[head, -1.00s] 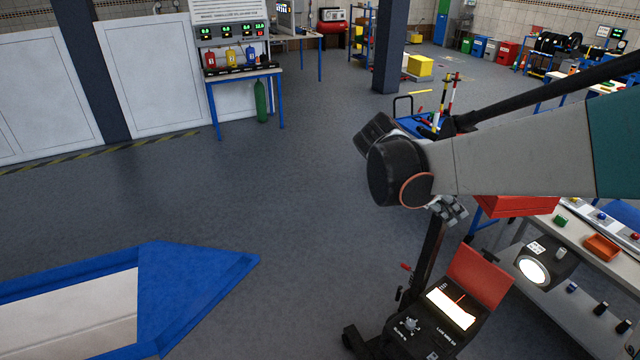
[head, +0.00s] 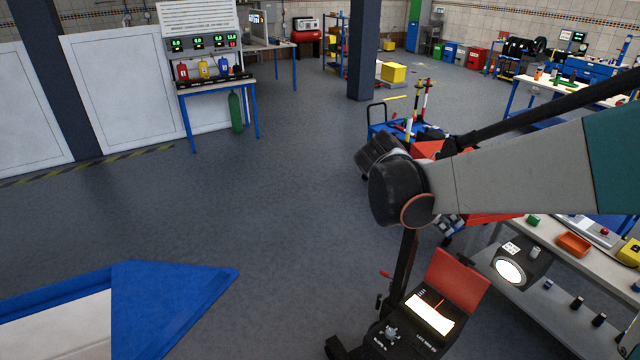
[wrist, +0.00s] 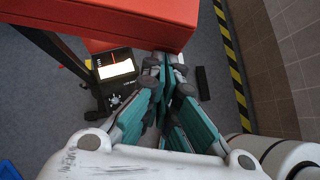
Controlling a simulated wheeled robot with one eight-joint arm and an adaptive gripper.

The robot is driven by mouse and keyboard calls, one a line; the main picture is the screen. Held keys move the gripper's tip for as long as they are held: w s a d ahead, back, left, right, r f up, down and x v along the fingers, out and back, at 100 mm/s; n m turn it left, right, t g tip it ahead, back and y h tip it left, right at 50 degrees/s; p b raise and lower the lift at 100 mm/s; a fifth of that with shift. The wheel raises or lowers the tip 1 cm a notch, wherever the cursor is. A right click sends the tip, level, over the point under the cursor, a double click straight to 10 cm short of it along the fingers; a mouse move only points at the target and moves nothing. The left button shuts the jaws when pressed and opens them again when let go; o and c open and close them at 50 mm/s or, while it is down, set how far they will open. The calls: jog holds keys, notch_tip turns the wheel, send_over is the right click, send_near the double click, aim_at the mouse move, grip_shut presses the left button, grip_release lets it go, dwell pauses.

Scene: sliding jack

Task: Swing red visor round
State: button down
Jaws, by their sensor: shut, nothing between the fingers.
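The red visor (head: 458,280) is a flat flap standing tilted up along the back edge of a black tester box with a lit screen (head: 430,313), low right of centre in the head view. My gripper (head: 450,225) is above and behind the visor in that view, apart from it and mostly hidden by my wrist. In the wrist view my gripper (wrist: 165,65) is shut and empty, its teal fingers together. The lit screen (wrist: 115,66) shows left of the fingertips. A large red surface (wrist: 130,20) fills the top there; I cannot tell whether it is the visor.
A dark post (head: 404,265) rises beside the tester box. A blue trolley (head: 385,130) is behind. The floor (head: 270,210) to the left is clear up to a blue-edged ramp (head: 180,300).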

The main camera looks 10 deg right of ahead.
jog(key=s+d+n+t+b, duration=0.1)
jog(key=s+d+n, duration=0.1)
jog(key=d, duration=1.3)
jog(key=shift+s+d+t, duration=0.2)
jog(key=shift+s+t, duration=0.2)
jog(key=shift+s, duration=0.15)
jog(key=shift+a, duration=0.1)
